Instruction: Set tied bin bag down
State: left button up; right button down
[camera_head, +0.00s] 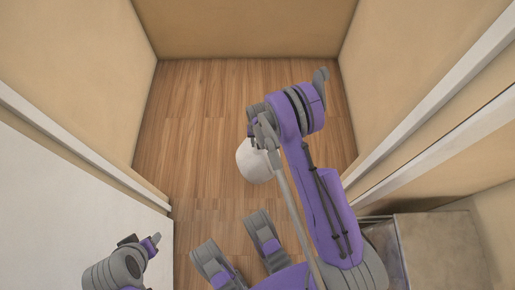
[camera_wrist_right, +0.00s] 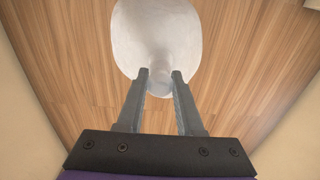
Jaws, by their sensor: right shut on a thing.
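A white, rounded bin bag (camera_head: 252,163) shows below my right gripper (camera_head: 262,133) in the head view. In the right wrist view the bag (camera_wrist_right: 156,35) fills the top middle, with its narrow tied neck between the fingertips. My right gripper (camera_wrist_right: 161,80) is shut on that neck. The bag is over the wood floor; whether its underside touches the floor is hidden.
The wood floor (camera_head: 190,130) around the bag is bare. Tan walls (camera_head: 245,28) enclose it at the back and both sides. A white panel (camera_head: 70,215) stands at the left. A box-like container (camera_head: 440,250) stands at the lower right, beside my right arm.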

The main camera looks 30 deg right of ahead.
aim_at(258, 157)
jog(key=shift+f+b, duration=0.5)
jog(key=shift+f, duration=1.45)
jog(key=shift+f, duration=0.15)
jog(key=c, duration=0.6)
grip_release()
jog(key=shift+o, duration=0.2)
